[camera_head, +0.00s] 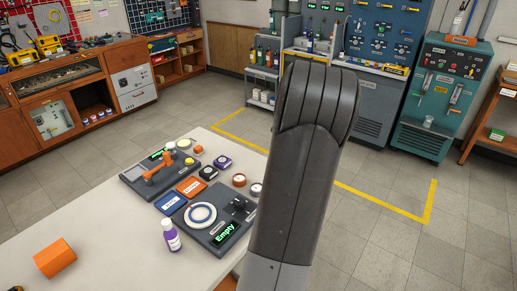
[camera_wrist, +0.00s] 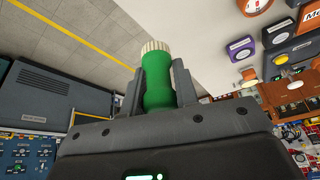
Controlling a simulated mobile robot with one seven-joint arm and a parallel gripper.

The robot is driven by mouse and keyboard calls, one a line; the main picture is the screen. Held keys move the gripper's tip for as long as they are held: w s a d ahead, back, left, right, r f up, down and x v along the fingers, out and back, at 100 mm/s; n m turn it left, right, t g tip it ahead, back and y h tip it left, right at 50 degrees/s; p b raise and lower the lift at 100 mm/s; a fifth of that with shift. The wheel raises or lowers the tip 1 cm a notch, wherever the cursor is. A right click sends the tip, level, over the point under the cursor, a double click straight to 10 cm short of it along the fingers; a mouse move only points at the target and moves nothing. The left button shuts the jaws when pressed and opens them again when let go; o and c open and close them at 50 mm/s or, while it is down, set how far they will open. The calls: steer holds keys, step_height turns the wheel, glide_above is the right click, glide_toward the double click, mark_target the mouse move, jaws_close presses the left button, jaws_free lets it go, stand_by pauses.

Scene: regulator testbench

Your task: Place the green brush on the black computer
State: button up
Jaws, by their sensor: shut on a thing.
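The green brush (camera_wrist: 158,92), with a pale ribbed end at the top, stands between the two fingers of my gripper (camera_wrist: 161,82) in the wrist view. My gripper is shut on its green body. In the head view my arm rises across the middle, and neither my gripper nor the brush shows. I cannot clearly make out a black computer in either view. A dark device with a screen reading "Empty" (camera_head: 222,234) lies on the white table in the head view, but I cannot tell whether it is the computer.
The white table (camera_head: 110,210) also bears a dark device with an orange handle (camera_head: 158,170), an orange block (camera_head: 54,258), a purple-labelled bottle (camera_head: 171,236) and several small discs and trays. Its left front is mostly bare. Cabinets and consoles (camera_head: 437,95) stand beyond open floor.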

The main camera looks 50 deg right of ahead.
steer(key=w+a+r+n, duration=0.2)
steer(key=w+a+r, duration=0.1)
steer(key=w+a, duration=0.9)
glide_above(205, 167)
steer(key=s, duration=0.2)
steer(key=shift+y, duration=0.3)
steer(key=f, duration=0.7)
steer(key=shift+w+a, duration=0.15)
steer(key=shift+w, duration=0.05)
steer(key=shift+f, duration=1.95)
steer(key=o, duration=0.6)
steer(key=shift+f, duration=0.15)
steer(key=o, duration=0.4)
